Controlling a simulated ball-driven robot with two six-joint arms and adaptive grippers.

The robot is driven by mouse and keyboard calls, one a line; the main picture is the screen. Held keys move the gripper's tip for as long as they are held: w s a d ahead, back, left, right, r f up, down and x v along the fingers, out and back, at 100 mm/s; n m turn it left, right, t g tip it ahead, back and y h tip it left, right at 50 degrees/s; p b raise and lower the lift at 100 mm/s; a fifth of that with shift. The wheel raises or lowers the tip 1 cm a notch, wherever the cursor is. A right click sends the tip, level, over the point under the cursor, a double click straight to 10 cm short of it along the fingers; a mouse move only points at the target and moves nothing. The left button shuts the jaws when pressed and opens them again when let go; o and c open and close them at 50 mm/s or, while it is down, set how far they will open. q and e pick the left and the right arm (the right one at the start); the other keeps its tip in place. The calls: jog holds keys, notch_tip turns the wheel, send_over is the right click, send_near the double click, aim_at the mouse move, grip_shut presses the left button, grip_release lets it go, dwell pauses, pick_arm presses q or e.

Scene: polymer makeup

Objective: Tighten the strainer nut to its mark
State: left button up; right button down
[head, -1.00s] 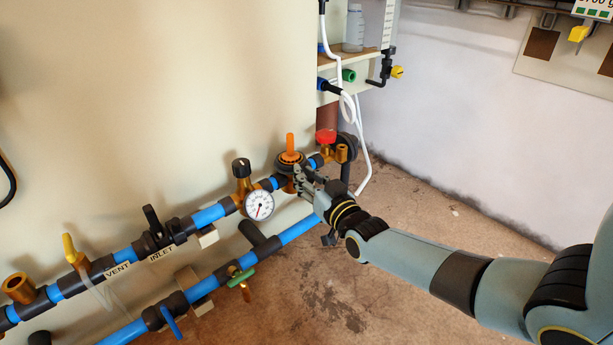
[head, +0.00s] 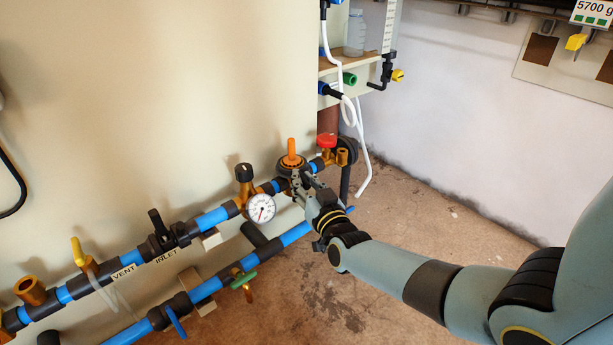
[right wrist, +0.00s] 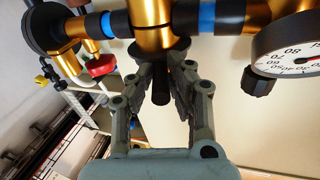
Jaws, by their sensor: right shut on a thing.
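The strainer, a dark collar with an orange top (head: 291,150), sits on the upper pipe, right of the round gauge (head: 261,208). My right gripper (head: 297,183) reaches it from the lower right, just below the orange top. In the right wrist view my right gripper (right wrist: 163,78) has its two grey fingers closed around a dark part, apparently the strainer nut (right wrist: 161,86), below the brass body (right wrist: 153,25) in that picture. The fingers partly cover the nut. I cannot make out its mark. My left gripper is not in view.
The red-handled valve (head: 327,140) stands just right of the strainer. The black-knobbed brass regulator (head: 244,186) is to its left. A lower blue pipe (head: 206,288) with a green-handled valve (head: 243,279) runs below. The floor to the right is clear.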

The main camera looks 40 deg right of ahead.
jog(key=shift+w+a+r+m+h, duration=0.25)
jog(key=shift+r+m+h, duration=0.15)
jog(key=shift+h, duration=0.1)
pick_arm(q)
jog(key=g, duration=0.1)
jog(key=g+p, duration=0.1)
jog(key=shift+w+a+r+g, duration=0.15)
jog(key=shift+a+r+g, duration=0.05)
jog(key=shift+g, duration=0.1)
pick_arm(e)
jog(key=m+h, duration=0.1)
jog(key=a+g+h, duration=0.1)
jog(key=shift+f+m+h, duration=0.3)
jog(key=shift+m+h, duration=0.1)
jog(key=c, duration=1.3)
grip_release()
jog(key=shift+f, duration=0.1)
jog(key=shift+o, duration=0.2)
jog(key=v, duration=1.1)
jog(key=shift+s+a, duration=0.15)
jog(key=shift+s, duration=0.2)
jog(key=shift+s, duration=0.1)
